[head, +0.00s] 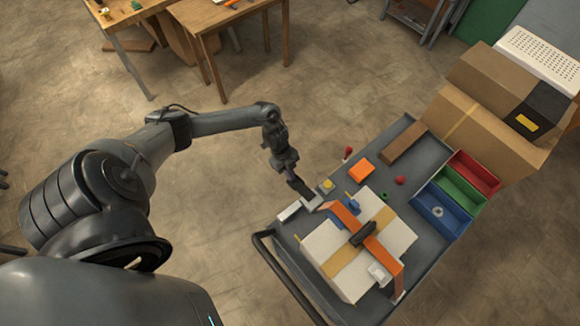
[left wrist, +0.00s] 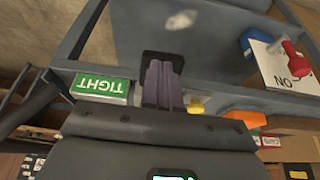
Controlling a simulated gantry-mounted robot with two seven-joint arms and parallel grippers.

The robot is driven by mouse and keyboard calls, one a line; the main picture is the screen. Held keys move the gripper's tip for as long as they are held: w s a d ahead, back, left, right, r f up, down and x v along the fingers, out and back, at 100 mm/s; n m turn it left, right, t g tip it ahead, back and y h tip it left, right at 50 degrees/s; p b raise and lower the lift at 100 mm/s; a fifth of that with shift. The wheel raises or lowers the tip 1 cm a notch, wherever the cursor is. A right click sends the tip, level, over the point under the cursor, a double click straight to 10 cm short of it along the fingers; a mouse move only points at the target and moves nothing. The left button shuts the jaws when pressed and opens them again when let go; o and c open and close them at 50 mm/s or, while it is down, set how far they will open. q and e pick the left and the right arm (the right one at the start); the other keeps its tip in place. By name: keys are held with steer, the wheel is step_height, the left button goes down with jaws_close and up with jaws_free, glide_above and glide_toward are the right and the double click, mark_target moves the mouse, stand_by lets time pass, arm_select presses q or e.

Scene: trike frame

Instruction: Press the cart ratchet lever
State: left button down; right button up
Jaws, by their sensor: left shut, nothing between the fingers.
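The grey cart (head: 425,160) carries a white box (head: 325,245) under an orange strap (head: 385,258). A dark buckle-like piece (head: 362,234) lies across the strap on top of the box. A small grey metal piece (head: 313,202) sits near the cart's left edge beside the strap's end; I cannot tell which piece is the ratchet lever. My left gripper (head: 304,192) is shut and empty, its tips close to the grey piece; contact is unclear. The gripper also shows in the left wrist view (left wrist: 163,88), beside a green TIGHT label (left wrist: 102,88). My right gripper is not in view.
A yellow button (head: 327,184), an orange block (head: 361,170) and a red knob (head: 348,152) sit near the gripper. Red, green and blue bins (head: 436,212) stand at the cart's right side. Cardboard boxes (head: 490,120) are behind.

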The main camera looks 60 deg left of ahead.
arm_select(q)
steer(key=a+f+p+v, duration=0.1)
steer(key=a+p+v, duration=0.1)
steer(key=v, duration=1.1)
steer(key=shift+s+a, duration=0.2)
steer(key=shift+a, duration=0.15)
steer(key=shift+r, duration=0.1)
stand_by(0.8)
